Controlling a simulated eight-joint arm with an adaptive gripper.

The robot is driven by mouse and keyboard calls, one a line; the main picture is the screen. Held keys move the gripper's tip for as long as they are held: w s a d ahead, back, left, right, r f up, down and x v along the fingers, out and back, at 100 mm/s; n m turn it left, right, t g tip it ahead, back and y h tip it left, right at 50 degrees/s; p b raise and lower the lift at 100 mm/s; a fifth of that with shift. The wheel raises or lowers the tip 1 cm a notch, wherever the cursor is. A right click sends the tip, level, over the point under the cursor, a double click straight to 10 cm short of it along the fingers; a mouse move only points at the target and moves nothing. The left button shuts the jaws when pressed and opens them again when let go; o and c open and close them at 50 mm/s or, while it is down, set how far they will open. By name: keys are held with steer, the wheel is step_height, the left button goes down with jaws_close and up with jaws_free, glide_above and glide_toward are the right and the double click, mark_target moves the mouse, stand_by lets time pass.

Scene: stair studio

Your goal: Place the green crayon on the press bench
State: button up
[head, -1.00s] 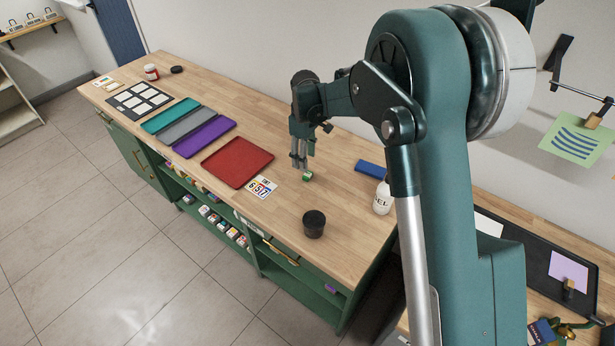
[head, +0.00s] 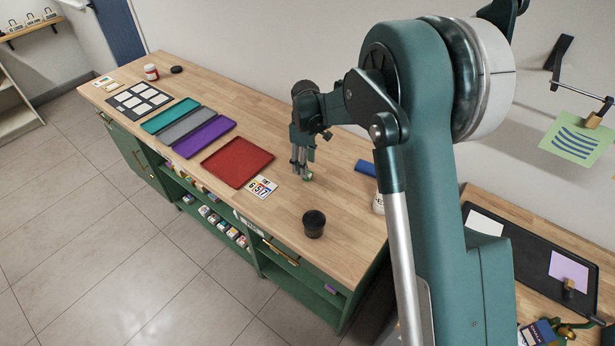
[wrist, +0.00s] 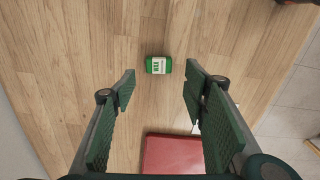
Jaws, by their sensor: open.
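The green crayon (head: 309,178) is a short green piece on the long wooden worktop, partly hidden behind my fingers in the head view. In the wrist view the crayon (wrist: 158,65) lies on its side with a pale label, just beyond the fingertips and between their lines. My gripper (head: 301,168) points down close above it. The wrist view shows my gripper (wrist: 158,85) open, with nothing between the fingers. A second wooden bench (head: 597,272) at the right holds a black tray (head: 515,250); no sign tells me which is the press bench.
A red tray (head: 237,162), a number card (head: 262,187) and a black cup (head: 314,224) are near my gripper. A blue block (head: 366,167) and a white bottle (head: 378,203), partly behind my arm, are to the right. Purple, grey and teal trays (head: 170,115) lie further left.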

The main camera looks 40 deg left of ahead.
steer(key=shift+w+f, duration=0.1)
steer(key=shift+f, duration=2.15)
steer(key=c, duration=0.9)
